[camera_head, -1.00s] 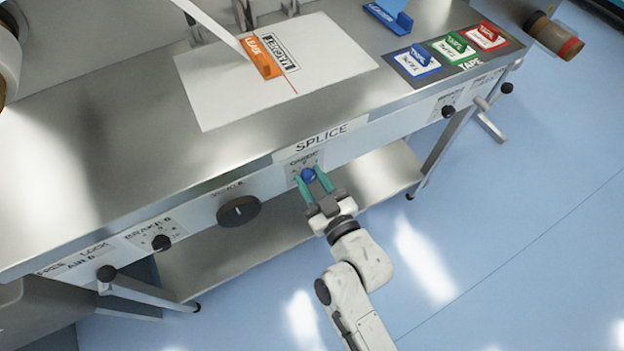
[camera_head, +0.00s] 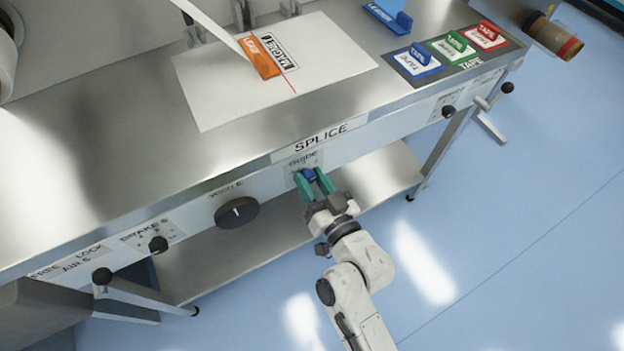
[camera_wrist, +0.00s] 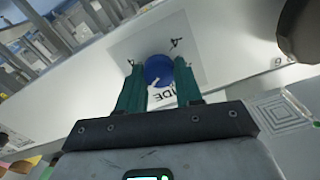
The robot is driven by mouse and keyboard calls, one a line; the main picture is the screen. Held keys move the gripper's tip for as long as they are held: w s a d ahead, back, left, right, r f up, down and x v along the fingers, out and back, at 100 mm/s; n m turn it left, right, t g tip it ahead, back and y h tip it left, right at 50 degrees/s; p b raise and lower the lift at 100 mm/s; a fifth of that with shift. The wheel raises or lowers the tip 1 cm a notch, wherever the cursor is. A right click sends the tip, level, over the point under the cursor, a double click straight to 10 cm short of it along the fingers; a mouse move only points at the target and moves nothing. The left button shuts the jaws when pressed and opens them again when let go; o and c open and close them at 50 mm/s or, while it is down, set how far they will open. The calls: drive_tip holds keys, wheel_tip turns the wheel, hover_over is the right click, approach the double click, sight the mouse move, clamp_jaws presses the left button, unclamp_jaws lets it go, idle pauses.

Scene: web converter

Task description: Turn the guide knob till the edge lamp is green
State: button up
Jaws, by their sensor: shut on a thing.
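The blue guide knob (camera_head: 309,174) is on the table's front panel, under the SPLICE label and on a plate marked GUIDE. My gripper (camera_head: 311,177) is shut on it, with one teal finger on each side. In the wrist view the round blue knob (camera_wrist: 159,70) sits between the tips of my gripper (camera_wrist: 160,82), and a small pale mark shows on its face. The fingers cover parts of the guide plate (camera_wrist: 200,68) and its lettering. I cannot make out an edge lamp in these frames.
A large black knob (camera_head: 237,212) is left of the guide knob, and a brake knob (camera_head: 158,244) is farther left. A lower steel shelf (camera_head: 240,255) runs beneath. A white sheet with an orange block (camera_head: 262,57) lies on the tabletop (camera_head: 110,130). Blue floor lies open at right.

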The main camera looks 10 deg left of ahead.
drive_tip(key=o, duration=1)
drive_tip(key=shift+o, duration=0.2)
drive_tip(key=b+v, duration=0.1)
drive_tip(key=v, duration=1)
drive_tip(key=shift+b, duration=0.35)
drive_tip(key=shift+w, duration=0.1)
